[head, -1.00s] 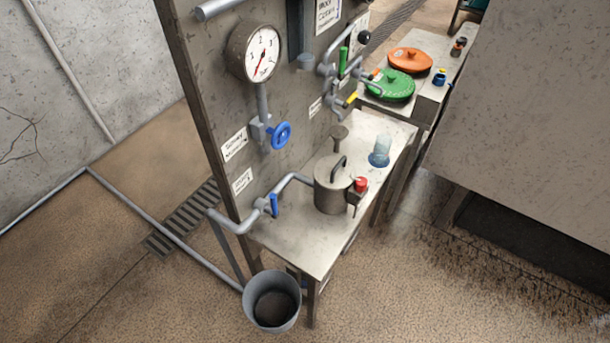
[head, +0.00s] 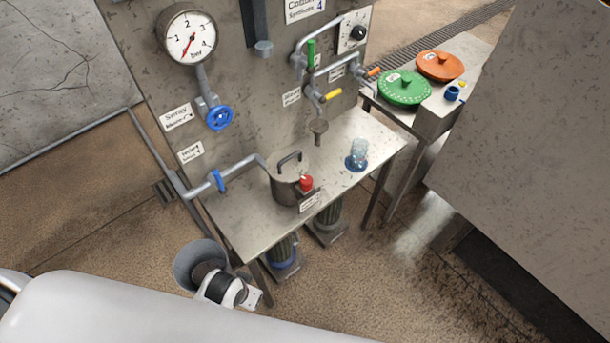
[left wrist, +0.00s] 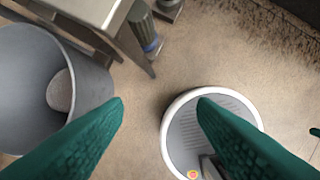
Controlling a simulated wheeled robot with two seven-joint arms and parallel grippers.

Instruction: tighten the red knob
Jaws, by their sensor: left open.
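My left gripper (head: 256,299) is low in front of the table, beside the grey bucket, well below and left of the knob. In the left wrist view its teal fingers (left wrist: 160,103) are wide apart with nothing between them, pointing over the floor. The knob is not in the left wrist view. My right gripper is not in view.
The bucket (head: 197,266) stands at the table's front left leg and shows in the left wrist view (left wrist: 88,87). A glass jar (head: 357,154) stands to the right. A big grey block (head: 540,130) fills the right.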

